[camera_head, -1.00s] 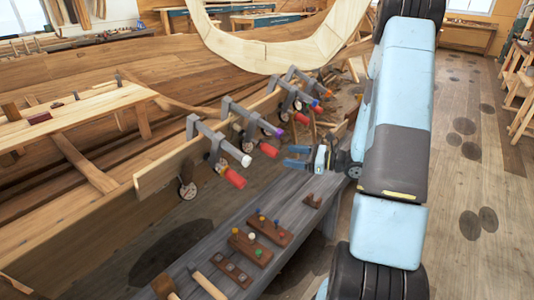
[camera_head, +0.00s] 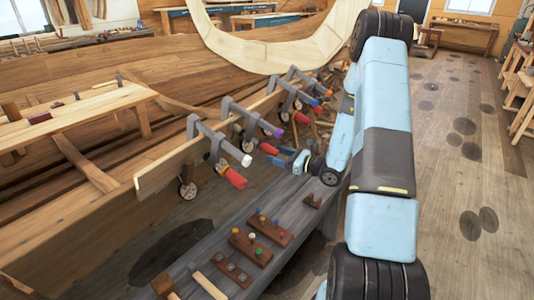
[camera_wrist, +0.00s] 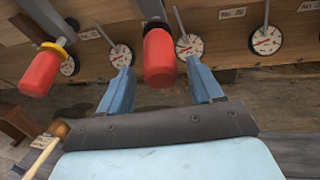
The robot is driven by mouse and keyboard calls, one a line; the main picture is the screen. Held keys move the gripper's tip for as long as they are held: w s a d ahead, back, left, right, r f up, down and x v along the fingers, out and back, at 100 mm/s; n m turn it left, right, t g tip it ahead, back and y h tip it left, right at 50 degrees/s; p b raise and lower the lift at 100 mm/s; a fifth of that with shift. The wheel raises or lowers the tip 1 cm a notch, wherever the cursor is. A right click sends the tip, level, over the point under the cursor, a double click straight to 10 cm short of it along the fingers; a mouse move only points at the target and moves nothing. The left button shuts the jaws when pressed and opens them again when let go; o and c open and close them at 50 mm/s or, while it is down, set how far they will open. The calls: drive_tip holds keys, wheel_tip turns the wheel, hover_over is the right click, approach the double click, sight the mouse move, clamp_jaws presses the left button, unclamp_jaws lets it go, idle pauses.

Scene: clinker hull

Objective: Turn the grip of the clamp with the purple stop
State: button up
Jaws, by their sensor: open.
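The clamp with the purple stop (camera_head: 279,133) is second from the near end of the row on the hull plank. Its red grip (camera_head: 268,149) sticks out toward my gripper (camera_head: 284,158), which is close beside it above the bench. In the wrist view a red grip (camera_wrist: 159,58) is between the two blue fingers of my open gripper (camera_wrist: 158,75), with a visible gap on both sides. The purple stop is not visible in the wrist view.
The near clamp has a white stop (camera_head: 246,160) and a red grip (camera_head: 236,178). Further clamps stand beyond, one with an orange stop (camera_head: 328,93). Another red grip with a yellow ring (camera_wrist: 40,72) is left in the wrist view. The grey bench (camera_head: 205,248) holds peg blocks (camera_head: 250,248).

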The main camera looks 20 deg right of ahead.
sight(268, 152)
drive_tip(key=shift+x, duration=2.35)
drive_tip(key=shift+c, duration=0.3)
drive_tip(key=c, duration=0.9)
drive_tip(key=shift+s+a, duration=0.1)
drive_tip(key=shift+a, duration=0.05)
